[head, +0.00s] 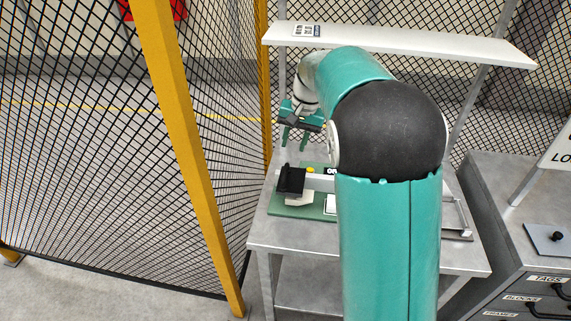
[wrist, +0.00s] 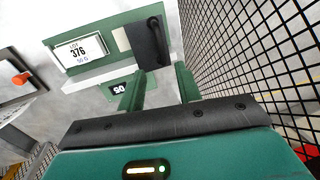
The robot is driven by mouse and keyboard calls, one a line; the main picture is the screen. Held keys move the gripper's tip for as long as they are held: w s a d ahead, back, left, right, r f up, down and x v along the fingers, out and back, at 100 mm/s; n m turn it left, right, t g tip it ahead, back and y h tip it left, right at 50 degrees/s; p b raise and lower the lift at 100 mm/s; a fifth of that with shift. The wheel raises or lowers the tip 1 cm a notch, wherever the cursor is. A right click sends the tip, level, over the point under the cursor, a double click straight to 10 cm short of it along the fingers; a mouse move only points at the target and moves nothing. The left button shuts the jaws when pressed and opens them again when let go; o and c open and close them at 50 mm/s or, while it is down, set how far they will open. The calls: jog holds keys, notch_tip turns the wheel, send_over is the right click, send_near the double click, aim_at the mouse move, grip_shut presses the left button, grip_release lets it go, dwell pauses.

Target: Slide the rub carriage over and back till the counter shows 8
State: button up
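The rub rig is a green base plate (head: 283,208) on the grey bench, also in the wrist view (wrist: 125,20). A black block (head: 291,181), apparently the carriage handle, stands at its left end on a pale bar (head: 320,183); it shows in the wrist view as a black bar (wrist: 150,42). A small black plate (wrist: 119,89) has white characters like "90"; which way up they read is unclear, and a finger partly covers the plate. My gripper (head: 296,132) is open and empty, above and behind the block; its fingers also show in the wrist view (wrist: 160,86).
A yellow button (head: 310,170) is beside the block. Mesh fencing with a yellow post (head: 185,130) stands left, and a white shelf (head: 400,42) is above. My arm hides the rig's right part. Drawers (head: 540,290) are at right.

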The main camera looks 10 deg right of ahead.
aim_at(286, 170)
jog(key=f, duration=0.3)
jog(key=a+f, duration=0.1)
jog(key=f, duration=0.5)
jog(key=shift+w+a+f, duration=0.25)
jog(key=shift+w+a, duration=0.15)
grip_shut()
